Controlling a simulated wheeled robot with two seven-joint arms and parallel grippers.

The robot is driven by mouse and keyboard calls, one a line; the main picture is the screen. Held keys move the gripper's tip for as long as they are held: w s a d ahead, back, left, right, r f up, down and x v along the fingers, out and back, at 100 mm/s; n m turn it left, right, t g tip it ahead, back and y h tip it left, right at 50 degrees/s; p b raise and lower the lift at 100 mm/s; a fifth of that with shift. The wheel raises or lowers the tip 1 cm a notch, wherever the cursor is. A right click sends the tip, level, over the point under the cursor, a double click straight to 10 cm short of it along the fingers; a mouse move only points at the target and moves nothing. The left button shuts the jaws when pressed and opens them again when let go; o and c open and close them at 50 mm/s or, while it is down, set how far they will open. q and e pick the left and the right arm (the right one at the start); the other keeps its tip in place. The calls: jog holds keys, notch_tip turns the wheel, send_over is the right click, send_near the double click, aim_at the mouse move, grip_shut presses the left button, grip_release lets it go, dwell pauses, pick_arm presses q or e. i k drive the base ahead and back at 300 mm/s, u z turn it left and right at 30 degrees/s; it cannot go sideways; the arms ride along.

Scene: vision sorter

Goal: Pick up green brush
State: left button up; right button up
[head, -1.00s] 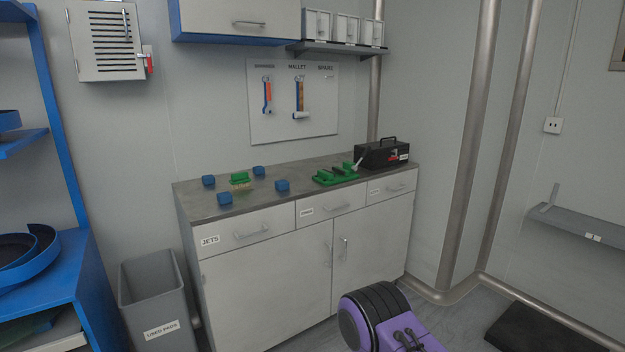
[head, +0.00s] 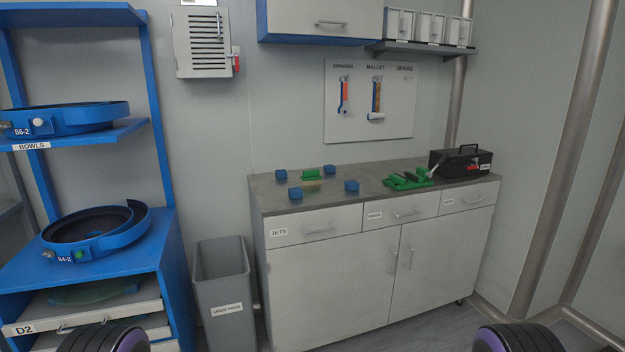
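A green brush (head: 312,174) with pale bristles facing down sits on the grey top of the cabinet (head: 350,204), towards its left side. Blue blocks stand around it: one at the back left (head: 281,175), one at the front left (head: 295,192), one at the back right (head: 329,169) and one at the front right (head: 351,186). The brush looks free, with nothing holding it. Neither of my grippers is in view; only purple and black parts of my arms show at the bottom edge.
Green pieces (head: 405,181) lie on the right part of the cabinet top, beside a black toolbox (head: 460,162). A grey bin (head: 224,292) stands left of the cabinet. A blue rack (head: 160,130) with bowls (head: 95,240) is at the left.

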aim_at(310, 177)
jog(key=z, duration=0.45)
jog(key=i, duration=0.6)
jog(key=z, duration=0.55)
jog(key=i, duration=1)
jog(key=u, duration=0.8)
jog(key=i, duration=0.5)
jog(key=u, duration=0.45)
